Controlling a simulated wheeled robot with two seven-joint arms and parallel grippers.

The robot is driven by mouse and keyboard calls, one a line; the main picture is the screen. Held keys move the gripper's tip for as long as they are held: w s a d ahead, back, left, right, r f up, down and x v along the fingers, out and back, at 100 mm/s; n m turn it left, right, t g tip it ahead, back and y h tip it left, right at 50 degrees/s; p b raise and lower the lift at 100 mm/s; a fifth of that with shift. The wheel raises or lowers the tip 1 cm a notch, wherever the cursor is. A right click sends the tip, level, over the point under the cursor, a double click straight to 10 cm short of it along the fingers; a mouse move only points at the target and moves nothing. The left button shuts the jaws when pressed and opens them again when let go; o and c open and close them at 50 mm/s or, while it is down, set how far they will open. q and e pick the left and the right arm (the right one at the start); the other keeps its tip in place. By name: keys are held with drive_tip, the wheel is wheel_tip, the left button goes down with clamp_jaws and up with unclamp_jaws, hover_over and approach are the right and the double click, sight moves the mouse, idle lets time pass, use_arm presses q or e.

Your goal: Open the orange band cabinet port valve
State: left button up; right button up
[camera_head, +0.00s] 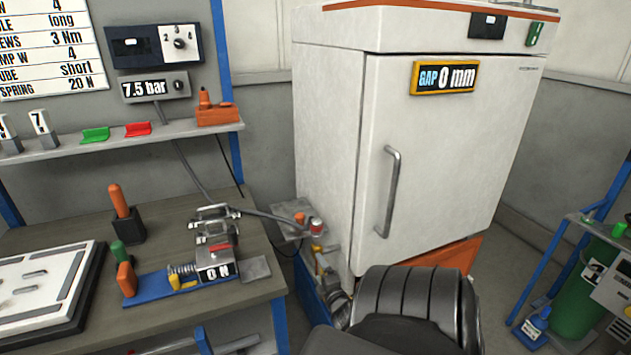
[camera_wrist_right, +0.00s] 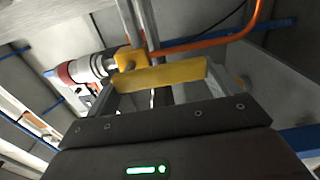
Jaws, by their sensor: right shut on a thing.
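The white cabinet (camera_head: 335,130) with orange bands at top and bottom stands in the middle of the head view, its door closed. Pipework with a valve is low at its left side. The yellow valve handle (camera_head: 317,247) shows there as a small piece; in the right wrist view the yellow handle (camera_wrist_right: 160,76) lies across between the fingers, in front of grey pipes. My right gripper (camera_head: 331,277) is at the valve, largely hidden behind my own arm. In the wrist view my right gripper (camera_wrist_right: 163,84) is shut on the handle. My left gripper is not in view.
A workbench (camera_head: 180,240) with a blue fixture (camera_head: 155,290) is left of the cabinet. An orange pipe (camera_wrist_right: 225,40) runs close above the handle in the wrist view. A green bin (camera_head: 580,305) and cart stand at the right. A display on the cabinet door reads "GAP 0 mm".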

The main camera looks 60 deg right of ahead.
drive_tip(key=shift+s+f, duration=0.15)
drive_tip(key=o, duration=1.2)
drive_tip(key=shift+c, duration=0.2)
drive_tip(key=v, duration=1)
drive_tip(key=shift+s+a+b, duration=0.25)
drive_tip(key=shift+s+b, duration=0.05)
